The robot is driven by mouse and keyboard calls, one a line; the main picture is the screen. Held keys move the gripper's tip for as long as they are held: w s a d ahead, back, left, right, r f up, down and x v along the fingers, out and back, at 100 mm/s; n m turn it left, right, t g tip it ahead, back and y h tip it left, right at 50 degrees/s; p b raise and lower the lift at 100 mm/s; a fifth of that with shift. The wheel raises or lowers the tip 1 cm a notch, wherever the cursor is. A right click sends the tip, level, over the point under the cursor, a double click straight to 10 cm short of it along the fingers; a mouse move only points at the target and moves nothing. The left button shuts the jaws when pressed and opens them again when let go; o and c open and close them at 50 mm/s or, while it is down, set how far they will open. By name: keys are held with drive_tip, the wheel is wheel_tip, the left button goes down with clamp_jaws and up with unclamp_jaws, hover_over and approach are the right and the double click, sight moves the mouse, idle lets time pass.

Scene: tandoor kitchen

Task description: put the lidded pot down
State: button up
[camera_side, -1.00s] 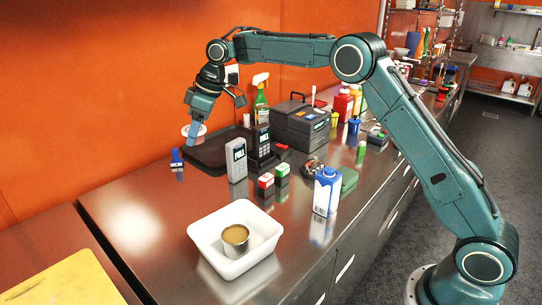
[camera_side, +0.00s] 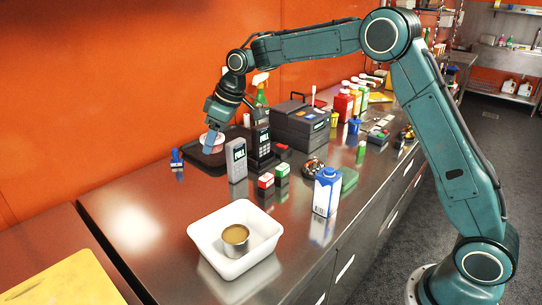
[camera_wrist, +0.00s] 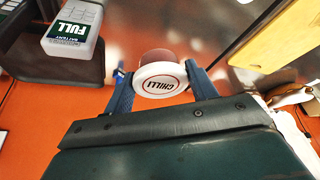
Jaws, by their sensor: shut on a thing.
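The lidded pot has a white lid marked CHILLI (camera_wrist: 160,81) and a reddish-brown body. My gripper (camera_wrist: 157,70) is shut on it, with one blue finger on each side. In the side view the pot (camera_side: 212,139) hangs at the fingertips of my gripper (camera_side: 213,133), over or at the dark tray (camera_side: 190,158) by the orange wall. I cannot tell whether its bottom touches the tray. The lid is on.
A grey battery marked FULL (camera_side: 236,160) and a dark charger (camera_side: 263,147) stand close to the right of the tray. A small blue item (camera_side: 177,158) is at its left. A white bin (camera_side: 236,262) with a can is in front. The counter's left part is bare.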

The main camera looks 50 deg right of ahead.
drive_tip(key=s+d+f+m+h, duration=0.1)
drive_tip(key=s+d+f+m, duration=0.1)
drive_tip(key=s+d+f, duration=0.35)
drive_tip(key=n, duration=0.2)
hover_over(339, 159)
drive_tip(key=s, duration=0.1)
wheel_tip(339, 159, down, 4)
drive_tip(key=shift+y, duration=0.4)
drive_tip(key=shift+d+f, duration=0.2)
drive_tip(key=shift+f, duration=1.9)
drive_tip(key=shift+d+f, duration=0.15)
drive_tip(key=shift+f, duration=1.95)
drive_tip(key=shift+s+f, duration=0.1)
drive_tip(key=o, duration=1)
drive_tip(key=v, duration=1.2)
